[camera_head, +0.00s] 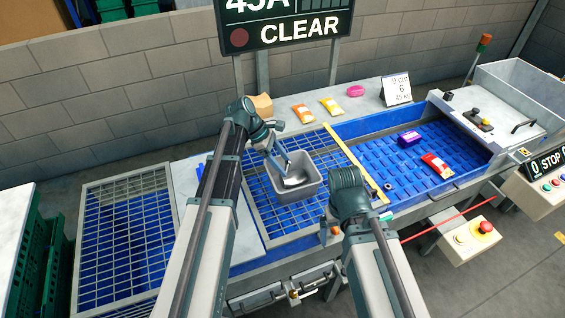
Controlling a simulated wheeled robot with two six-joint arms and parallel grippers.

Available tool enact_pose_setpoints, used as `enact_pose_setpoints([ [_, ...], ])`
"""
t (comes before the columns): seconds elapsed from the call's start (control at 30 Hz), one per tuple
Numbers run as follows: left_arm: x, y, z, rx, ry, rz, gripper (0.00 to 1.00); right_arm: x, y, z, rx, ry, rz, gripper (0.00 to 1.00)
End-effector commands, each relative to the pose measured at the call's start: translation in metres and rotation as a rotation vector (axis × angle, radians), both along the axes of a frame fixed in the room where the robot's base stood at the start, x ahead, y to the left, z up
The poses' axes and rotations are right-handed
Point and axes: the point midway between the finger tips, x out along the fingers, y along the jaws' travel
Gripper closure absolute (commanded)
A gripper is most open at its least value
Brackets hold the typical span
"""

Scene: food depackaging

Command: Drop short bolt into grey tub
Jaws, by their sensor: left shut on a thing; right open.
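The grey tub (313,185) stands upright on the blue grid at the middle of the line. My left gripper (286,163) reaches down over the tub's opening, its fingertips near the far left rim. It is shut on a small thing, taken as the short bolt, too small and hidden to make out. A pale shape lies on the tub's floor, unclear at this size. My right gripper (350,205) is to the right of the tub, near the belt's front edge. It is open, its fingers mostly hidden by its own wrist.
A purple pack (409,138), a red pack (436,164) and a small dark ring-like piece (388,186) lie on the blue belt (385,150). A yellow bar (357,163) separates belt and grid. Orange packs, a pink item (356,91) and a sign (397,89) are on the back ledge.

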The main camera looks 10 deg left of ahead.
Motion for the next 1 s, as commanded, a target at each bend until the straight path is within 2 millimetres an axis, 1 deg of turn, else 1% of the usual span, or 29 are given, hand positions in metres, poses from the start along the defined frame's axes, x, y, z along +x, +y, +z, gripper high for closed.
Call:
enact_pose_setpoints([
  [0.17,0.0,0.0,0.001,0.0,0.0,0.0,0.88,0.0,0.0,0.001,0.0,0.0,0.0,0.0],
  [0.2,0.0,0.0,0.001,0.0,0.0,0.0,0.3,0.0,0.0,0.001,0.0,0.0,0.0,0.0],
  [0.37,0.0,0.0,0.001,0.0,0.0,0.0,0.01,0.0,0.0,0.001,0.0,0.0,0.0,0.0],
  [0.57,0.0,0.0,0.001,0.0,0.0,0.0,0.0,0.0,0.0,0.001,0.0,0.0,0.0,0.0],
  [0.67,0.0,0.001,0.004,0.0,0.0,0.0,0.0,0.0,0.0,0.004,0.0,0.0,0.0,0.0],
  [0.77,0.0,0.006,0.013,0.0,0.001,0.001,0.0,0.0,0.0,0.013,0.0,0.0,-0.001,0.0],
  [1.0,0.001,0.028,0.052,0.0,0.0,0.002,0.0,0.0,0.0,0.052,0.001,0.0,-0.007,0.0],
])
